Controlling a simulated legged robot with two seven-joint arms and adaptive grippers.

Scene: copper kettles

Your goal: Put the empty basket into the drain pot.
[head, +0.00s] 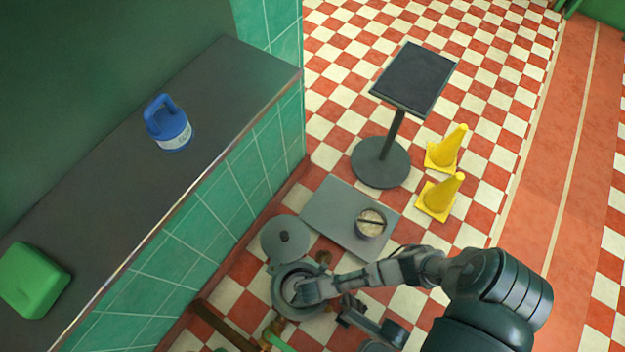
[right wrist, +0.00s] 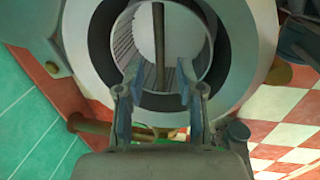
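A grey round pot (head: 281,302) with a wide pale rim stands on the floor; its rim also shows in the right wrist view (right wrist: 240,50). A ribbed basket (right wrist: 125,40) with a brown bar across it sits within the pot's dark mouth and looks empty. How deep it sits is unclear. My right gripper (right wrist: 158,78) is open, its fingers apart on either side of the bar; in the head view it is over the pot (head: 300,292). A second round basket (head: 371,229) with a dark bar and pale contents stands on a grey board (head: 325,212). My left gripper is not in view.
A round grey lid (head: 285,238) is beside the pot. A black-topped stand (head: 413,78) and two yellow cones (head: 447,148) are farther back. The counter (head: 225,85) holds a blue jug (head: 167,125) and a green box (head: 33,280). Brown pipes (head: 225,328) lie low in front.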

